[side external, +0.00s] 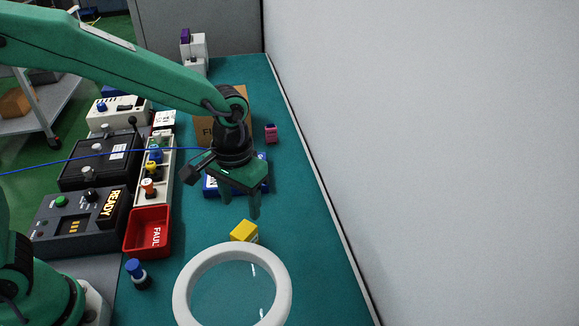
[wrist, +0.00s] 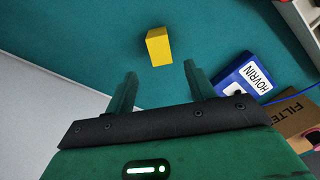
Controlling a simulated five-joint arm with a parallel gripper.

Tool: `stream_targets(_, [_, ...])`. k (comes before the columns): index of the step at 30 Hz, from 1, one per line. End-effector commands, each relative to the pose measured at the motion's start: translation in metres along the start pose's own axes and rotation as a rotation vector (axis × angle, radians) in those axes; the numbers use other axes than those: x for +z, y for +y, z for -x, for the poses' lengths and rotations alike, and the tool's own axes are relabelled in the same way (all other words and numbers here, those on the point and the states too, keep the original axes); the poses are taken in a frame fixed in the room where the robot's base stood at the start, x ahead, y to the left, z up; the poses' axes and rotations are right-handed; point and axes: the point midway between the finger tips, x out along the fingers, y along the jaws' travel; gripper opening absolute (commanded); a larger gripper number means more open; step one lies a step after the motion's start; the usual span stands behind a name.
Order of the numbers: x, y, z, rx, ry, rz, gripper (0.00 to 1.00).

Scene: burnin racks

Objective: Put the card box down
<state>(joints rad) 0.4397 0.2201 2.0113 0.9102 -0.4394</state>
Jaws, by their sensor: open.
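A small yellow box (side external: 244,231) rests on the teal mat (side external: 300,235). It also shows in the wrist view (wrist: 159,46), beyond the fingertips and between their lines. My gripper (side external: 238,203) is open above the mat, with nothing between its fingers; its two fingers also show in the wrist view (wrist: 160,72). The yellow box is apart from both fingers. In the side view this blue box (side external: 212,186) is partly hidden behind my gripper. Which box is the card box is not marked.
A white ring magnifier (side external: 184,292) stands in front of the yellow box. A red FAULT bin (side external: 148,230), a blue-capped bottle (side external: 136,272) and a READY tester (side external: 75,222) are on the left. A cardboard filter box (side external: 205,130) and a pink item (side external: 271,133) stand behind. A wall borders the right.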

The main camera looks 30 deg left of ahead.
Motion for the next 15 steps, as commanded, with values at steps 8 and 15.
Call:
stream_targets(8, [0.001, -0.005, 0.006, 0.006, 0.012, 0.002, 0.54])
stream_targets(15, [0.009, -0.031, 0.034, 0.028, 0.071, 0.004, 0.54])
